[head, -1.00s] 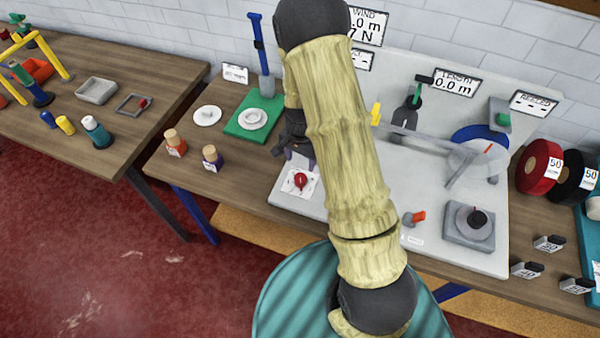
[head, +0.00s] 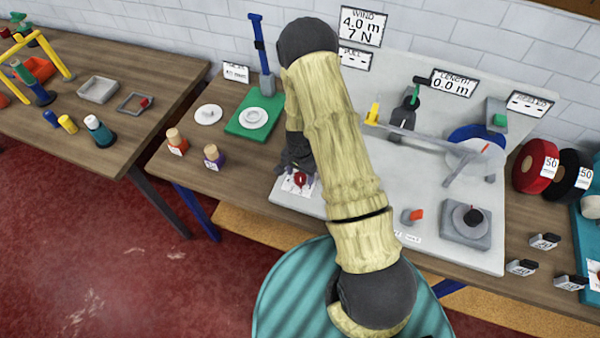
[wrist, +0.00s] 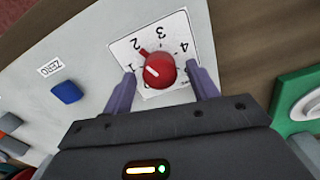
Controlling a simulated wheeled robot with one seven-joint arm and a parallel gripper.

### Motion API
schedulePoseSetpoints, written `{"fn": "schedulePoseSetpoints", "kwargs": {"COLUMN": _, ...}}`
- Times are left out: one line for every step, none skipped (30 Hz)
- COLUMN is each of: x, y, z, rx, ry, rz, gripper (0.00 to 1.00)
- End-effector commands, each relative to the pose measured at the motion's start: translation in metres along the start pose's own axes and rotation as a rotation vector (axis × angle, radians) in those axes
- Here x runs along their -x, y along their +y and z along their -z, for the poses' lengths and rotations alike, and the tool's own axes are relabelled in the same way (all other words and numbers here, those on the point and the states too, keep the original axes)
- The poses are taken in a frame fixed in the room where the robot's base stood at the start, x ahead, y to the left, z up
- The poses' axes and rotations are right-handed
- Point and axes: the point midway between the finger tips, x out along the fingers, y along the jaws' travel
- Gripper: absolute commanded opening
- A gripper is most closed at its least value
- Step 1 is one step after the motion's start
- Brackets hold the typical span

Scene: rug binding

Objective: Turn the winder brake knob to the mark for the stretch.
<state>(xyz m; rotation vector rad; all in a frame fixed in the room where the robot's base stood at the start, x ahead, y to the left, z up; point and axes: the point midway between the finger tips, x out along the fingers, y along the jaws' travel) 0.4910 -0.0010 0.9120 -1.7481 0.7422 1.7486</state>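The brake knob is red and round with a white pointer line (wrist: 160,70). A small red mark lies by the 2. The pointer faces the left side of the card, near 1 and 2; its exact reading is hard to tell. The knob also shows in the head view (head: 299,180), just below my gripper (head: 299,162). In the wrist view my gripper (wrist: 162,76) is open, one finger either side of the knob, with visible gaps.
A blue button (wrist: 66,92) labelled ZERO is near the dial. The wind card (head: 361,26) reads 4.0 m, 7 N; the length card (head: 452,84) reads 0.0 m. A green plate (head: 240,127) and two bottles (head: 177,142) stand left of the pale winder board (head: 345,210).

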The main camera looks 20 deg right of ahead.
Motion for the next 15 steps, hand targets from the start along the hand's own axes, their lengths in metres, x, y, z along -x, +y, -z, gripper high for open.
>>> {"fn": "schedulePoseSetpoints", "kwargs": {"x": 0.0001, "y": 0.0000, "z": 0.0000, "rx": 0.000, "ry": 0.000, "rz": 0.000, "gripper": 0.51}}
{"fn": "schedulePoseSetpoints", "kwargs": {"x": 0.0001, "y": 0.0000, "z": 0.0000, "rx": 0.000, "ry": 0.000, "rz": 0.000, "gripper": 0.45}}
{"fn": "schedulePoseSetpoints", "kwargs": {"x": 0.0002, "y": 0.0000, "z": 0.0000, "rx": 0.000, "ry": 0.000, "rz": 0.000, "gripper": 0.37}}
{"fn": "schedulePoseSetpoints", "kwargs": {"x": 0.0002, "y": 0.0000, "z": 0.0000, "rx": 0.000, "ry": 0.000, "rz": 0.000, "gripper": 0.31}}
{"fn": "schedulePoseSetpoints", "kwargs": {"x": 0.0002, "y": 0.0000, "z": 0.0000, "rx": 0.000, "ry": 0.000, "rz": 0.000, "gripper": 0.25}}
{"fn": "schedulePoseSetpoints", "kwargs": {"x": 0.0003, "y": 0.0000, "z": 0.0001, "rx": 0.000, "ry": 0.000, "rz": 0.000, "gripper": 0.17}}
{"fn": "schedulePoseSetpoints", "kwargs": {"x": 0.0003, "y": 0.0000, "z": 0.0001, "rx": 0.000, "ry": 0.000, "rz": 0.000, "gripper": 0.14}}
{"fn": "schedulePoseSetpoints", "kwargs": {"x": 0.0003, "y": 0.0000, "z": 0.0001, "rx": 0.000, "ry": 0.000, "rz": 0.000, "gripper": 0.14}}
{"fn": "schedulePoseSetpoints", "kwargs": {"x": 0.0003, "y": 0.0000, "z": 0.0001, "rx": 0.000, "ry": 0.000, "rz": 0.000, "gripper": 0.14}}
{"fn": "schedulePoseSetpoints", "kwargs": {"x": 0.0003, "y": 0.0000, "z": 0.0001, "rx": 0.001, "ry": 0.000, "rz": 0.000, "gripper": 0.14}}
{"fn": "schedulePoseSetpoints", "kwargs": {"x": 0.0003, "y": -0.0001, "z": 0.0001, "rx": 0.002, "ry": 0.000, "rz": 0.000, "gripper": 0.14}}
{"fn": "schedulePoseSetpoints", "kwargs": {"x": 0.0002, "y": -0.0001, "z": 0.0001, "rx": 0.004, "ry": 0.000, "rz": 0.000, "gripper": 0.14}}
{"fn": "schedulePoseSetpoints", "kwargs": {"x": 0.0002, "y": -0.0001, "z": 0.0001, "rx": 0.006, "ry": 0.000, "rz": 0.000, "gripper": 0.14}}
{"fn": "schedulePoseSetpoints", "kwargs": {"x": 0.0001, "y": -0.0001, "z": 0.0001, "rx": 0.010, "ry": 0.000, "rz": 0.000, "gripper": 0.14}}
{"fn": "schedulePoseSetpoints", "kwargs": {"x": 0.0001, "y": -0.0002, "z": 0.0002, "rx": 0.015, "ry": 0.001, "rz": 0.000, "gripper": 0.14}}
